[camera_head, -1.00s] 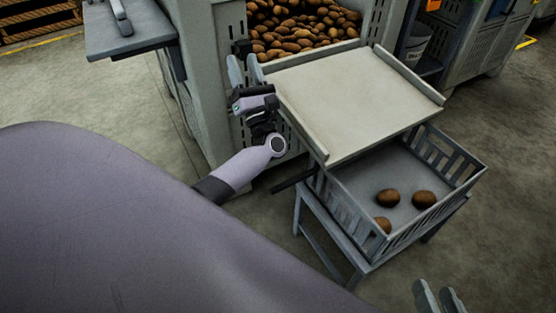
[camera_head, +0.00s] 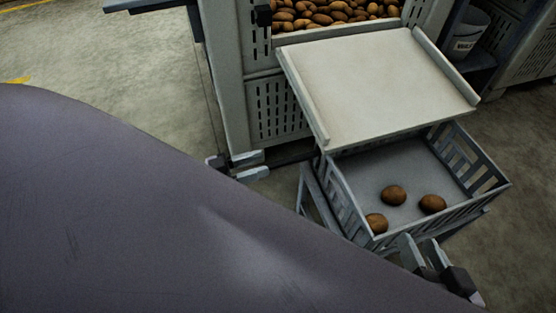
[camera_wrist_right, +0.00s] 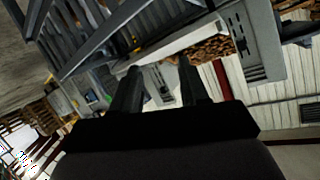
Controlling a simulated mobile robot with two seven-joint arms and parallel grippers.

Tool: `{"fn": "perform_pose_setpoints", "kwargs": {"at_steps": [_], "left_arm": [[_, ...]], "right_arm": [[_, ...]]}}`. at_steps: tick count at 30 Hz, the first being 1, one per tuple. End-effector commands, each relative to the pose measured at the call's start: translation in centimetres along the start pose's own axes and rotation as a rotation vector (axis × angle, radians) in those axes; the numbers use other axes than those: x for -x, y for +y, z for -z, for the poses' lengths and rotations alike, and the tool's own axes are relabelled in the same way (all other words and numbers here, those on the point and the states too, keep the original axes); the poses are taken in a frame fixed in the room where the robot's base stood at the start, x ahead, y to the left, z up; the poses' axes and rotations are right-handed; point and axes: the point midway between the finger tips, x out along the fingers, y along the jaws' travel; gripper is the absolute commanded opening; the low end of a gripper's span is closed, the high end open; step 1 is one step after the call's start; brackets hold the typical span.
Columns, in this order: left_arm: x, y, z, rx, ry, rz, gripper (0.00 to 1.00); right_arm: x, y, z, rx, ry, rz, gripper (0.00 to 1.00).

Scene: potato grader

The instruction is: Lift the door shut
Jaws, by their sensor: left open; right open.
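The door (camera_head: 380,85) is a pale flat panel with raised side rims. It slopes down and outward from the front of the potato bin (camera_head: 277,110), its lower edge over a grey crate. My left gripper (camera_head: 250,166) is open and empty, left of and below the door's lower left corner, close to a dark bar (camera_head: 292,156). Most of my left arm is hidden. My right gripper (camera_head: 424,251) is open at the crate's near right edge, below the door; whether it touches the crate is unclear. Its spread fingers show in the right wrist view (camera_wrist_right: 160,88).
The slatted crate (camera_head: 347,208) holds three potatoes (camera_head: 393,195) and stands on a grey stand (camera_head: 316,196). Potatoes fill the bin behind the door. A white bucket (camera_head: 468,35) stands on a shelf at the right. Floor is clear at the left.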

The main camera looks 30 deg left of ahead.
Motion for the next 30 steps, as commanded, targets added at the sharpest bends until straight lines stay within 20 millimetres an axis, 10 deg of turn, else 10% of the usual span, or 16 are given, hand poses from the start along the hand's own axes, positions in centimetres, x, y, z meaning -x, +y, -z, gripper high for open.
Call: {"fn": "perform_pose_setpoints", "kwargs": {"at_steps": [30], "left_arm": [[-6.4,0.6,-1.7,-0.055,-0.059,-0.015,0.44]], "right_arm": [[-0.6,-0.5,0.0,-0.018,0.037,0.039,0.44]]}}
